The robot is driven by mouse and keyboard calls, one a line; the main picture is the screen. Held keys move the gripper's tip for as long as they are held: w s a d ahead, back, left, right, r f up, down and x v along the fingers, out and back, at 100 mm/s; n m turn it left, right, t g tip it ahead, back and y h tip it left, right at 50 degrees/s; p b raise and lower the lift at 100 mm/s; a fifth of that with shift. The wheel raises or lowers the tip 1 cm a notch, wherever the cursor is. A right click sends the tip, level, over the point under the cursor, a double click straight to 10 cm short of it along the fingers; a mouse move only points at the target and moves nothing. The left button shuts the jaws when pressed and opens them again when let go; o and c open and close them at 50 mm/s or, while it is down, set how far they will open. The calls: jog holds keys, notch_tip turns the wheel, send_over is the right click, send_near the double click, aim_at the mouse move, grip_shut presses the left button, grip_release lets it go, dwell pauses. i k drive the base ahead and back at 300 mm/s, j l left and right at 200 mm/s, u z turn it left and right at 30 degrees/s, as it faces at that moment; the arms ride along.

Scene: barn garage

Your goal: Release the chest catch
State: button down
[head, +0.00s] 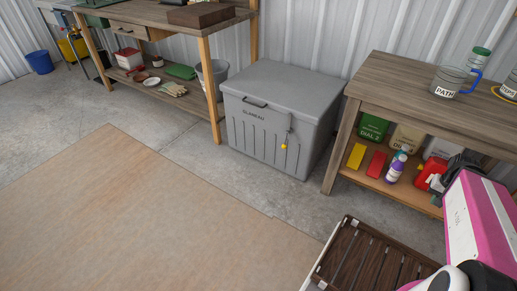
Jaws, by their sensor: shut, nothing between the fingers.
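The grey chest (262,125) stands on the concrete floor against the corrugated wall, between two wooden benches. Its lid (290,88) is down. A grey catch (289,127) hangs on the right part of its front, with a small yellow piece (284,147) at its lower end. Whether the catch is fastened is too small to tell. A dark recessed handle (254,103) is at the upper left of the front. My gripper (441,198), dark and small at the end of my pink arm, is at the right, well away from the chest. It appears shut and empty.
The right bench (400,92) stands close to the chest, with bottles and boxes on its lower shelf. The left bench (150,22) has a grey bin (218,78) beneath it. A slatted dark tray (365,262) is at the bottom. The floor before the chest is clear.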

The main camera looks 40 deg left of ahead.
aim_at(283, 146)
jog(key=u, duration=1.6)
jog(key=i+j+z, duration=0.15)
jog(key=j, duration=0.15)
jog(key=j+z, duration=0.15)
jog(key=j, duration=0.15)
jog(key=i, duration=0.05)
